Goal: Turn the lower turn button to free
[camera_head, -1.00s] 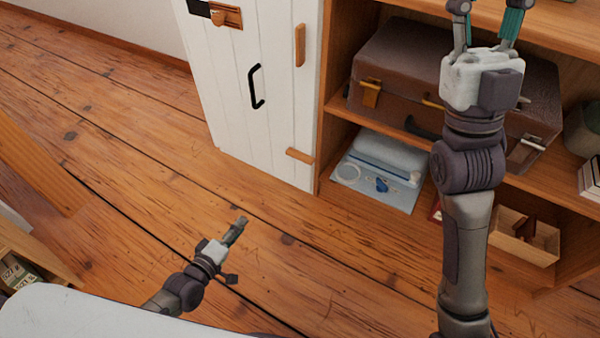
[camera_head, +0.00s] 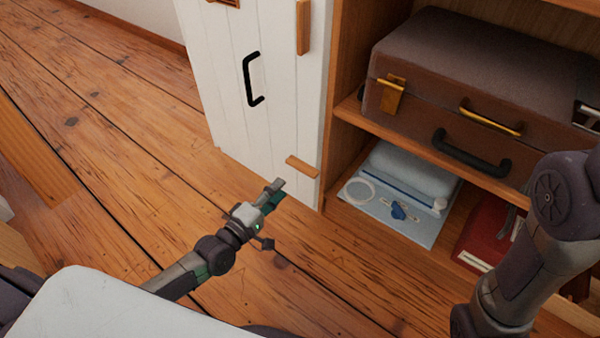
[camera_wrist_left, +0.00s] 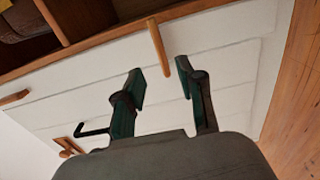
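The lower turn button (camera_head: 302,167) is a small wooden bar near the bottom of the white door (camera_head: 222,90). It lies nearly level across the door's right edge. In the left wrist view the same button (camera_wrist_left: 158,47) shows ahead of the fingertips, in line with the gap between them. My left gripper (camera_head: 274,190) is just below and left of the button in the head view. In the wrist view it (camera_wrist_left: 161,74) is open and empty, apparently short of the button. The upper turn button (camera_head: 303,27) stands upright along the door's edge. My right gripper is out of view.
A black handle (camera_head: 252,79) sticks out of the door. To the right, an open shelf holds a brown suitcase (camera_head: 470,80), with a light blue packet (camera_head: 390,215) and a red book (camera_head: 490,235) below. My right arm fills the lower right. The wooden floor before the door is clear.

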